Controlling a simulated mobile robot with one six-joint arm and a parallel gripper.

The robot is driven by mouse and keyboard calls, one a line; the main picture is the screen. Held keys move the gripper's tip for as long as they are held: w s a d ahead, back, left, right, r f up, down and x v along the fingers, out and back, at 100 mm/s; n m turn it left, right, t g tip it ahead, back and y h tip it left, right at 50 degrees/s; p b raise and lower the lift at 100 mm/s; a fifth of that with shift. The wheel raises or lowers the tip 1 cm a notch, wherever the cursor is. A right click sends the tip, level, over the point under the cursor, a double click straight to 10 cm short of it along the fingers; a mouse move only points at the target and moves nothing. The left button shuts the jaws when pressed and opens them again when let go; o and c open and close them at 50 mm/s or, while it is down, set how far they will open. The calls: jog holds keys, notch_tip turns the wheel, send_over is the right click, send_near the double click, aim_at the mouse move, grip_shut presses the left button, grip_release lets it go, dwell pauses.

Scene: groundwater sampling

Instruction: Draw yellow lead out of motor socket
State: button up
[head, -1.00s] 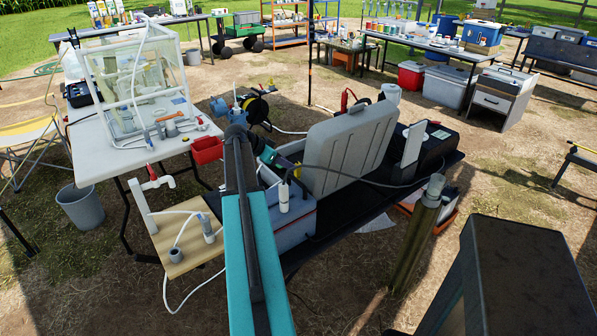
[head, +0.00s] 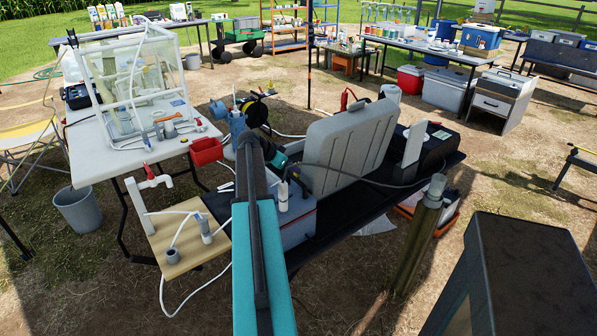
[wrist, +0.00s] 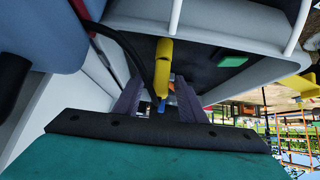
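In the wrist view the yellow lead (wrist: 163,68) shows as a yellow plug-like piece below a pale case edge, with a small blue bit (wrist: 162,106) near its lower end. My gripper (wrist: 158,88) has its two dark fingers apart, one on each side of the yellow piece in the picture, with gaps showing. I cannot tell how deep the piece lies between them. The motor socket is not clearly visible. In the head view my arm hides the fingers and the lead, beside the grey open case (head: 345,150).
A black cable (wrist: 133,60) runs close left of the yellow piece. A green block (wrist: 232,60) sits inside the case. A metal post (head: 420,230) stands at right.

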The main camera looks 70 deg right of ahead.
jog(key=shift+c, duration=0.3)
grip_shut()
jog(key=shift+r, duration=0.25)
jog(key=shift+r, duration=0.35)
jog(key=shift+r+p, duration=0.85)
jog(key=shift+r, duration=1.45)
jog(key=shift+w, duration=0.1)
